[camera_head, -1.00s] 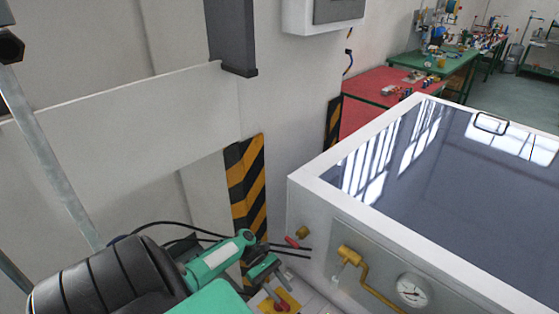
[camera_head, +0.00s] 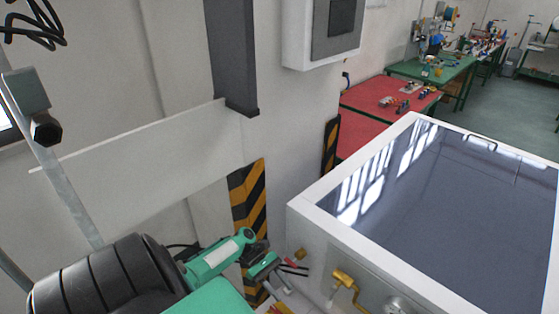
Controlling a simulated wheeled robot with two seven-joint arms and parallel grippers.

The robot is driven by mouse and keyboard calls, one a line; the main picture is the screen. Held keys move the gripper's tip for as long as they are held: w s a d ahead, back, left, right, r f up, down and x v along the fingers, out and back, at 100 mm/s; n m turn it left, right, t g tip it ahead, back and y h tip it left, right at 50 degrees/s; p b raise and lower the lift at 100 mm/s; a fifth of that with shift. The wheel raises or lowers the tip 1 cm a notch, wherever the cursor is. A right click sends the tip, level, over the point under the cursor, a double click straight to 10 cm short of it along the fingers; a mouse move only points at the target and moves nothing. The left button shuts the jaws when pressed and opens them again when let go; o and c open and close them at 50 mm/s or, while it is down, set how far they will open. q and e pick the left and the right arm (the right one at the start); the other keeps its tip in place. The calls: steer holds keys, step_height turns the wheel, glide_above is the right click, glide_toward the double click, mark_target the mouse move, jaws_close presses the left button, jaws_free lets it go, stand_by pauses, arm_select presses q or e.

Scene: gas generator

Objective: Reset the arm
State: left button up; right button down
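My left arm is green and black and comes in at the bottom left. Its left gripper (camera_head: 295,268) has two thin dark fingers with a narrow gap between them and looks open. A yellow valve pipe (camera_head: 345,283) and a round gauge (camera_head: 397,305), cut by the bottom edge, are right of the gripper. My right gripper is not in view.
The white cabinet with a dark glossy top (camera_head: 430,190) fills the right. A striped post (camera_head: 249,195) and a pale wall panel (camera_head: 150,138) stand behind the arm. A wall box (camera_head: 325,35) hangs above. A red table (camera_head: 375,100) and green tables stand at the back.

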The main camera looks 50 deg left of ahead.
arm_select(q)
steer(key=shift+r, duration=1)
